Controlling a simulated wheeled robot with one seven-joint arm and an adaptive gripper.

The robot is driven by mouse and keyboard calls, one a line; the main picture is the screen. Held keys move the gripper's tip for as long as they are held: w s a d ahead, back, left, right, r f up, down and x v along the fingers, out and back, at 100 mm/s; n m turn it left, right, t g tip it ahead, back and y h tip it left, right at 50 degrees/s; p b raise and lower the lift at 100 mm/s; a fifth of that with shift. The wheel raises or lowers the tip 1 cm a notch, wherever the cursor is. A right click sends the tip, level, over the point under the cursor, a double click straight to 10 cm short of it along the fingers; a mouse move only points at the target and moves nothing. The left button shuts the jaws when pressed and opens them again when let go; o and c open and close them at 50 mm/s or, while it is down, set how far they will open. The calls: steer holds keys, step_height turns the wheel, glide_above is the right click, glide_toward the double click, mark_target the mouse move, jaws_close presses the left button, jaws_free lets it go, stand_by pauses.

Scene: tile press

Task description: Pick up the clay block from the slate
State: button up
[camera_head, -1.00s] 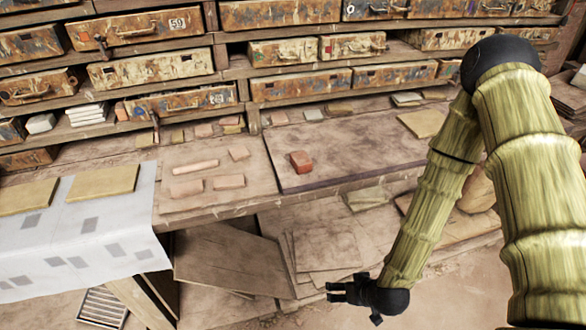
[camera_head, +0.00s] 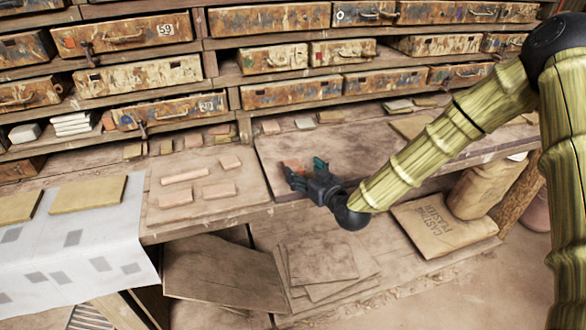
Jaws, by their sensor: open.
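The clay block (camera_head: 291,164) is a small reddish-orange block on the slate (camera_head: 350,143), a wide brown board with a dark front edge on the bench. My gripper (camera_head: 304,167) is dark and open, just at the front of the block. Its fingers point away from me, toward the block, and hide part of it. I cannot tell whether the block lies between the fingers or whether they touch it. The gripper's body hangs over the slate's front edge.
Several pale pink pieces (camera_head: 219,190) lie on a board left of the slate. Small blocks line the back of the bench, under shelves of worn drawers (camera_head: 290,93). A white cloth (camera_head: 88,240) with tan slabs is at left. A plaster sack (camera_head: 444,225) sits below.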

mark_target(294, 164)
steer(key=shift+s+a+f+p+x, duration=0.15)
steer(key=shift+p+x, duration=0.2)
steer(key=shift+x, duration=0.6)
steer(key=shift+f+p+x, duration=0.2)
steer(key=shift+p+x, duration=0.15)
steer(key=shift+x, duration=0.6)
steer(key=shift+s+a+f+p+x, duration=0.15)
steer(key=shift+p+x, duration=0.2)
steer(key=shift+x, duration=0.55)
steer(key=shift+w+d, duration=0.1)
steer(key=c, duration=1.3)
